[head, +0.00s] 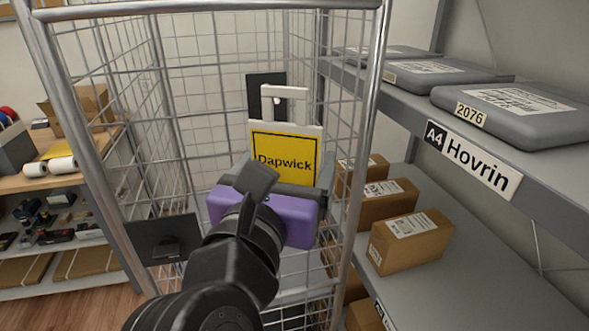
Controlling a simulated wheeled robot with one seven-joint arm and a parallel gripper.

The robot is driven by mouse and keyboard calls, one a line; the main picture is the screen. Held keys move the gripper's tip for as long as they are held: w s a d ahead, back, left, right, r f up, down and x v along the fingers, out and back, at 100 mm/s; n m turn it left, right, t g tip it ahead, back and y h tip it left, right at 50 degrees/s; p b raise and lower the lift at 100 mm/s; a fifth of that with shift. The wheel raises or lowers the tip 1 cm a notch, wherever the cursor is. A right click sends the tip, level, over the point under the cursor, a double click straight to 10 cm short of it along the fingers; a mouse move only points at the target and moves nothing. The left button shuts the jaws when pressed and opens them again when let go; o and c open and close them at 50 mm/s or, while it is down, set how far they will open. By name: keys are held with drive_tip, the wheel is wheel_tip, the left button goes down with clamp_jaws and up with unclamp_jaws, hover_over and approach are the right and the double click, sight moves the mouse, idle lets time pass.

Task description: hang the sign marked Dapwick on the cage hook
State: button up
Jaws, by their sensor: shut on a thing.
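The Dapwick sign (286,153) is a yellow plate with a black outline and a white border, with a white loop handle on top. It is upright and faces me. My gripper (284,176), with a purple body and grey fingers, is shut on its lower part. The wire roll cage (185,110) stands around and behind the sign. A black plate (259,87) shows behind the white handle, partly covered by it. Another black plate with a small projecting part (163,240) is lower left on the cage. I cannot tell whether the handle touches any hook.
A grey shelf rack on the right holds grey parcels (512,112), brown boxes (410,240) and a label reading A4 Hovrin (470,160). A cage post (366,130) stands close to the right of my gripper. A wooden shelf unit (88,178) stands left.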

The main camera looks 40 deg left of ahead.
sight(282, 154)
drive_tip(key=w+a, duration=0.1)
drive_tip(key=w+a+b, duration=0.1)
drive_tip(key=w+a, duration=0.1)
drive_tip(key=shift+w+a+f, duration=0.1)
drive_tip(key=shift+w+f, duration=0.15)
drive_tip(key=shift+w, duration=0.1)
idle(1.3)
drive_tip(key=o, duration=1.5)
drive_tip(key=shift+s+a+f, duration=0.1)
drive_tip(key=shift+s+a, duration=0.05)
drive_tip(key=shift+a, duration=0.1)
drive_tip(key=b+v, duration=0.2)
drive_tip(key=v, duration=0.6)
drive_tip(key=shift+s+a, duration=0.1)
drive_tip(key=shift+s+d, duration=0.35)
drive_tip(key=shift+d, duration=0.05)
